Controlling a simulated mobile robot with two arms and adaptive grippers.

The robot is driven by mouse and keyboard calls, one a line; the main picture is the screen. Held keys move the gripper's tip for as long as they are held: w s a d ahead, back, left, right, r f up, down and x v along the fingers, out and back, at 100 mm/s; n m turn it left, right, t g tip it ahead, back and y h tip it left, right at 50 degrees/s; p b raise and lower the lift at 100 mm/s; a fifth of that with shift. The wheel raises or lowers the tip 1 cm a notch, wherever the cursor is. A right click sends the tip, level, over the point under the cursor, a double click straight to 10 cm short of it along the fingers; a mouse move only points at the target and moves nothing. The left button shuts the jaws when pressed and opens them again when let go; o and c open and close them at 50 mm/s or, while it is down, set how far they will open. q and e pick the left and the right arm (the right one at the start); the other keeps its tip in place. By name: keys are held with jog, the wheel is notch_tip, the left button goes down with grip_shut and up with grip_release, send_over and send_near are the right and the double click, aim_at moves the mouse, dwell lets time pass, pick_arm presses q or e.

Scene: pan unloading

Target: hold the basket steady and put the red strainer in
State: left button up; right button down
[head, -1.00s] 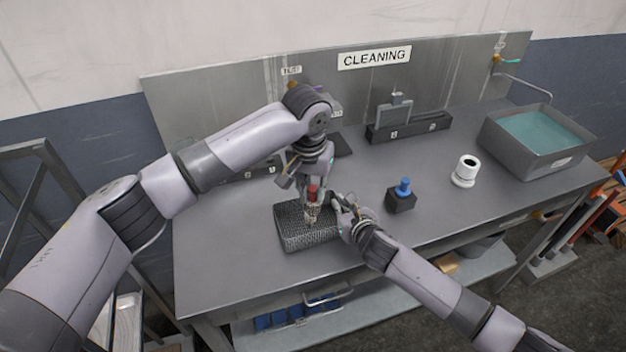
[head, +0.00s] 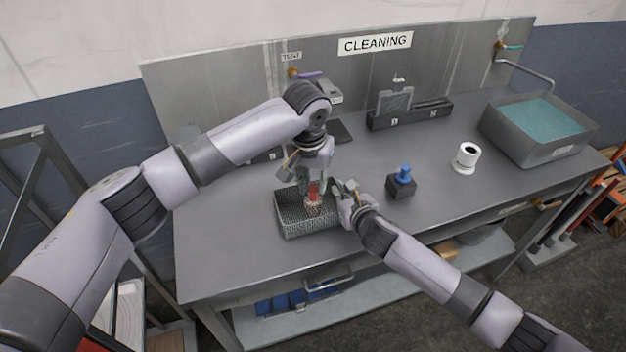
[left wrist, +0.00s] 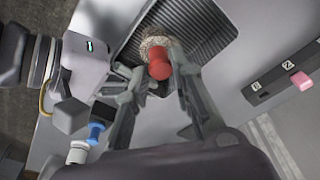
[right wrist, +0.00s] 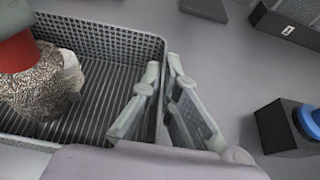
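The dark wire basket (head: 290,226) lies on the grey table with its open top up. The strainer, a mesh body with a red knob (head: 313,190), is upright or slightly tilted inside the basket's outline; its mesh body (right wrist: 35,88) shows in the right wrist view. I cannot tell whether it touches the basket floor. My left gripper (left wrist: 162,58) comes from above, its fingertips on either side of the red knob (left wrist: 158,66), seemingly shut on it. My right gripper (right wrist: 162,62) straddles the basket's right wall, one finger inside and one outside, and looks shut on it.
A dark block with a blue knob (head: 403,175) stands right of the basket. Further right are a white cup-like part (head: 466,158) and a tub of greenish water (head: 490,128). Dark fixtures (head: 408,115) line the back. The table's front left (head: 225,250) is clear.

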pick_arm(q)
jog(key=o, duration=0.4)
jog(key=shift+c, duration=0.2)
notch_tip(320, 180, up, 12)
jog(key=s, duration=0.1)
jog(key=shift+s+a, duration=0.35)
pick_arm(e)
jog(key=c, duration=1.7)
grip_release()
pick_arm(q)
jog(key=shift+f, duration=0.1)
pick_arm(e)
jog(key=shift+s, duration=0.1)
